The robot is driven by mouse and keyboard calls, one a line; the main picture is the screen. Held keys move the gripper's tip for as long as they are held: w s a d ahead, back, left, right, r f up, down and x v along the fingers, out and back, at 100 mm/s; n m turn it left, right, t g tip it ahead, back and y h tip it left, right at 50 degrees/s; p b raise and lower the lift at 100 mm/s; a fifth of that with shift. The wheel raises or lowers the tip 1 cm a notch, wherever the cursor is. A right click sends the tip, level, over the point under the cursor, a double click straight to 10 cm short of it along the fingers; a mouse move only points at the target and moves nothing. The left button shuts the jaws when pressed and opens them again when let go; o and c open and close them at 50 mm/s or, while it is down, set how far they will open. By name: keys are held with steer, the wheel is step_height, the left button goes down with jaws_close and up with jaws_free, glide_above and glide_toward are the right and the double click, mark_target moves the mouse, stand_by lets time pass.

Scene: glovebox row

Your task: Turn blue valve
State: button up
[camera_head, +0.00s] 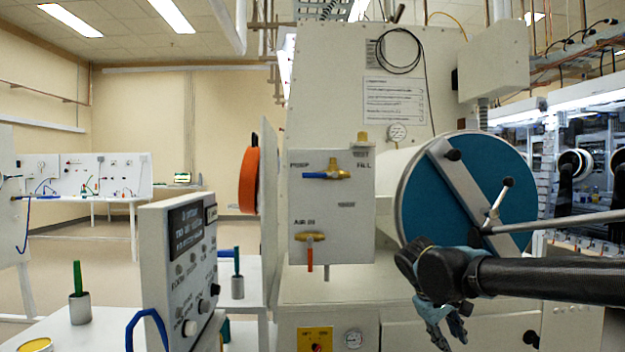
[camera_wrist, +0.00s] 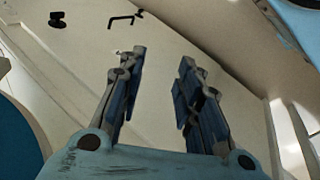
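The blue valve handle (camera_head: 316,175) is a short horizontal lever on a brass fitting, on the upper part of a pale panel (camera_head: 333,225) in the head view. A brass valve with an orange-red handle (camera_head: 310,258) pointing down sits below it. The blue valve is not visible in the wrist view.
The round blue door (camera_head: 420,205) with a metal bar and lever (camera_head: 497,200) is beside my arm. A control box (camera_head: 180,262) stands at front left. Cups with green (camera_head: 79,308) and blue (camera_head: 237,287) sticks stand on tables. Space before the valve panel looks clear.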

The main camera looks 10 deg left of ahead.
steer(key=w+a+r+n+t+h, duration=0.25)
steer(key=w+a+r, duration=0.35)
steer(key=r, duration=0.3)
steer(key=n+t+y, duration=0.4)
steer(key=n+t, duration=0.3)
steer(key=t, duration=0.7)
glide_toward(310, 176)
steer(key=x, duration=1.1)
jaws_close()
